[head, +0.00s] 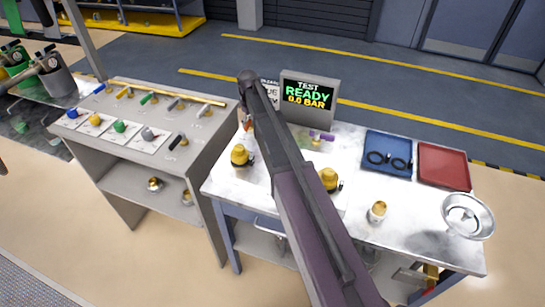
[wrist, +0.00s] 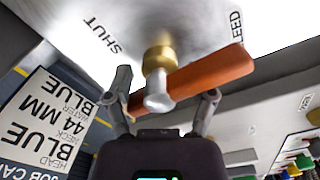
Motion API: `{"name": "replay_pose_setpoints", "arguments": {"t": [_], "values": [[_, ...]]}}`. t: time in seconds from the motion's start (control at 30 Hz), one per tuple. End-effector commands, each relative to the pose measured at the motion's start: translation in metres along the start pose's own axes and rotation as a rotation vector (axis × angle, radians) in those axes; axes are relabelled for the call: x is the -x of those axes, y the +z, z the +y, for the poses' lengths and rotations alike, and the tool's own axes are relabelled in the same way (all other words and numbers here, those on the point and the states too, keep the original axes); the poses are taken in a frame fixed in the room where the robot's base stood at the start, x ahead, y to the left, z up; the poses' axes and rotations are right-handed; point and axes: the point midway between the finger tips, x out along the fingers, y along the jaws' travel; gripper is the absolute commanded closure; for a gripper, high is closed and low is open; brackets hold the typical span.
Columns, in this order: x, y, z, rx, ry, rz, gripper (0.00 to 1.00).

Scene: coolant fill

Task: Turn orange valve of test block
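The orange valve (wrist: 205,77) fills the middle of the wrist view, its bar handle slanting up to the right on a brass stem. The white face behind it reads "SHUT" at left and a partly cut "LEED" at right. My gripper (wrist: 163,100) is open, its two fingers apart with the handle crossing between and in front of them. The left fingertip is close to the handle's left end; I cannot tell whether either finger touches. In the head view, my arm hides the gripper and most of the valve; only a bit of orange (head: 247,125) shows.
A display (head: 307,98) reads "TEST READY 0.0 BAR". A purple-handled valve (head: 321,136) and yellow-topped fittings (head: 240,155) stand close to my arm. Blue (head: 372,172) and red (head: 443,167) trays and a metal bowl (head: 467,216) are at right. A label card (wrist: 45,120) hangs at left.

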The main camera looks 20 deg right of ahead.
Motion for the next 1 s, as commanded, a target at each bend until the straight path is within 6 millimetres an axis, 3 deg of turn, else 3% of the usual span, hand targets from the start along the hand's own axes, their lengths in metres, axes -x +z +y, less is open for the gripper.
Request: {"name": "replay_pose_setpoints", "arguments": {"t": [1.0], "values": [[0.0000,0.0012,0.0014,0.674,0.000,-0.003,0.30]]}}
